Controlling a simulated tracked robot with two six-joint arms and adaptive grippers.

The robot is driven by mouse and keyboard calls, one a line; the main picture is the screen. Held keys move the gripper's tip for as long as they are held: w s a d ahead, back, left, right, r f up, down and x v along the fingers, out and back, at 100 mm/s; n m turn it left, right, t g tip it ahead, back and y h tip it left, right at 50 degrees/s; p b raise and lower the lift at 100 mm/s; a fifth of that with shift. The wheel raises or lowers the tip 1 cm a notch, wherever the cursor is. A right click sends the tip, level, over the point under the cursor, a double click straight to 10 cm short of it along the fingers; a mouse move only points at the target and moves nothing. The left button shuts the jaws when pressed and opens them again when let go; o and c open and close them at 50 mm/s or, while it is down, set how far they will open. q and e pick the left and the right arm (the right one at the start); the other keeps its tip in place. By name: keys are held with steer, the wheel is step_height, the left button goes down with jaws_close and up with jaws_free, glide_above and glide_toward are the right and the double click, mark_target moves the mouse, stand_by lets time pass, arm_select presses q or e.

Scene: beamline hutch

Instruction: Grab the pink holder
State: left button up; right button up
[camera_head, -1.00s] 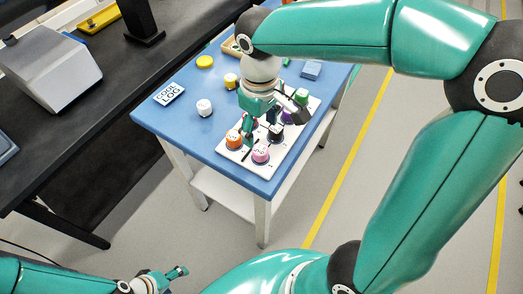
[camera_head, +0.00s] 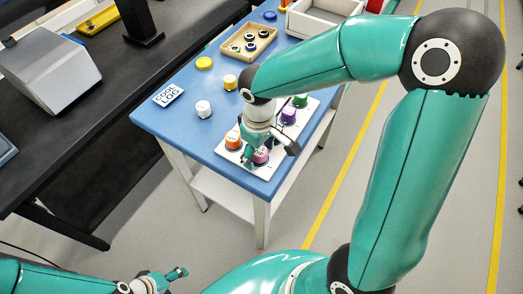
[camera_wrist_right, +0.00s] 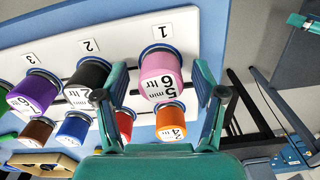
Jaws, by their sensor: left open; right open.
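In the head view the pink holder (camera_head: 261,157) shows at the board's near end, partly covered by my right gripper (camera_head: 257,144). In the wrist view my right gripper (camera_wrist_right: 162,90) is open, with one finger on each side of the pink holder. Whether the fingers touch it cannot be told. My left gripper (camera_head: 178,272) is open and empty at the bottom left, away from the table.
Black (camera_wrist_right: 89,75), orange (camera_wrist_right: 170,122), red (camera_wrist_right: 124,122) and purple (camera_wrist_right: 38,90) holders stand close by on the board. A white holder (camera_head: 204,109) and yellow holder (camera_head: 230,82) stand left on the blue table (camera_head: 180,130). A wooden tray (camera_head: 271,33) is behind.

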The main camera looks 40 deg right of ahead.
jaws_close()
steer(key=shift+r, duration=0.1)
